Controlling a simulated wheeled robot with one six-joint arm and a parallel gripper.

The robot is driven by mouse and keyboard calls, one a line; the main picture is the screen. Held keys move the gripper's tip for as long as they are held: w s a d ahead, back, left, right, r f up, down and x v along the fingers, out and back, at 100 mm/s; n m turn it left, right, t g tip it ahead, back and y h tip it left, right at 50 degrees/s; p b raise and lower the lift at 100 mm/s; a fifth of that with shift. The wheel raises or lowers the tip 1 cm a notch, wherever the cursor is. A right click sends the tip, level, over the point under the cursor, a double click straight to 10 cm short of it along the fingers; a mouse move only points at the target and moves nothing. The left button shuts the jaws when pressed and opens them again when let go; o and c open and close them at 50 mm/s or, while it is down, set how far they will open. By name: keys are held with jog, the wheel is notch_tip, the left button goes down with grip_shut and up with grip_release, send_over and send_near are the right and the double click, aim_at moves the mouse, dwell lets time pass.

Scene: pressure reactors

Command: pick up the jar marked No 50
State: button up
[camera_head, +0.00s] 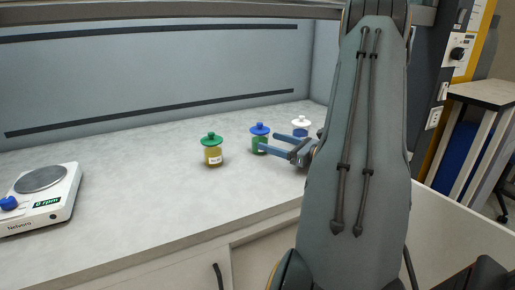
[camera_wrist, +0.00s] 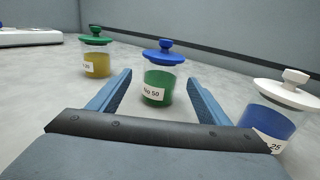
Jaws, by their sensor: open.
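The jar marked No 50 (camera_wrist: 160,80) has a blue lid and green contents. In the wrist view it stands upright, centred just beyond and between the fingertips of my gripper (camera_wrist: 158,84). In the head view the same jar (camera_head: 259,139) stands on the counter, partly behind my gripper (camera_head: 276,145). My gripper is open and empty, with its fingers pointing at the jar at low height. I cannot tell whether either finger touches it.
A green-lidded jar with yellow contents (camera_head: 212,151) stands to the left. A white-lidded jar with blue contents (camera_wrist: 270,117) stands close on the right. A white stirrer plate (camera_head: 43,198) sits far left on the counter (camera_head: 140,210). The counter between them is clear.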

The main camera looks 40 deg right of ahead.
aim_at(258, 137)
jog(key=p+x, duration=0.1)
jog(key=x, duration=0.6)
jog(key=shift+d+f+p, duration=0.1)
jog(key=shift+p, duration=0.2)
jog(key=c, duration=1.1)
jog(key=shift+c, duration=0.9)
